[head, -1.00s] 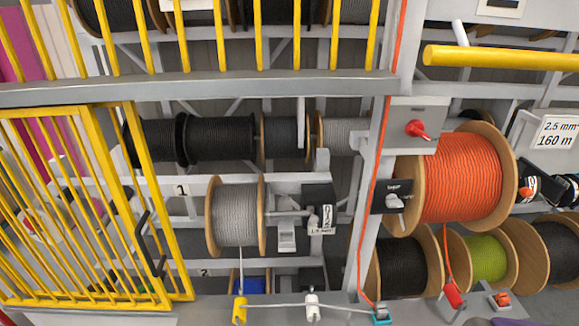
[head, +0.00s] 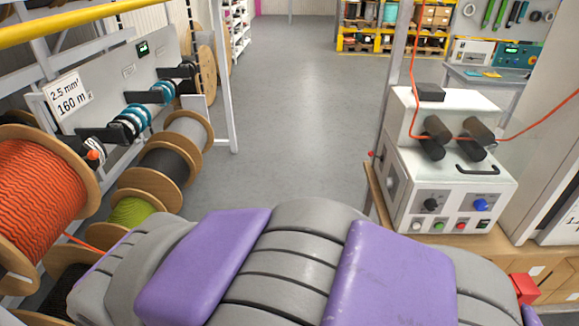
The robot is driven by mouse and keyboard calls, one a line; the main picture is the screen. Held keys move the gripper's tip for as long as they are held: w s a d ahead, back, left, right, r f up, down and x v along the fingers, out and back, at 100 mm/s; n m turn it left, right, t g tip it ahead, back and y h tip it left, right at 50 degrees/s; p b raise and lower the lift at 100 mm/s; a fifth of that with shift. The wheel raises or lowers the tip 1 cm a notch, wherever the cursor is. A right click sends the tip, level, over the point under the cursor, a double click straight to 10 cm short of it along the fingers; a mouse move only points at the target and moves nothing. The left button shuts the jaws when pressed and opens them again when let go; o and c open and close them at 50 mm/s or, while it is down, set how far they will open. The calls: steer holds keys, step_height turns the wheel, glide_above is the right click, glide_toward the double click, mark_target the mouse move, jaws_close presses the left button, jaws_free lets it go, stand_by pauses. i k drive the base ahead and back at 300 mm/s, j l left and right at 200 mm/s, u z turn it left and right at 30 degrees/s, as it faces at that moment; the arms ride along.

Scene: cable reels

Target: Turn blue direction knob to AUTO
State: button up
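The blue direction knob (head: 481,205) is on the front panel of a white machine (head: 403,150) at the right. It sits to the right of a black knob (head: 431,205). Its pointer and the label above it are too small to read. Below the knobs is a row of small buttons, among them a green one (head: 438,226) and a red one (head: 463,224). My gripper is not in view. My own grey and purple body fills the bottom of the picture.
The machine stands on a wooden bench (head: 552,253) with a red box (head: 524,288) near its front. An orange cable (head: 545,121) runs over the machine's rollers. Cable reels (head: 38,200) line the left side. The grey floor (head: 290,110) ahead is clear.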

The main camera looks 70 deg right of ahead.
mark_target(480, 204)
steer(key=z, duration=3.75)
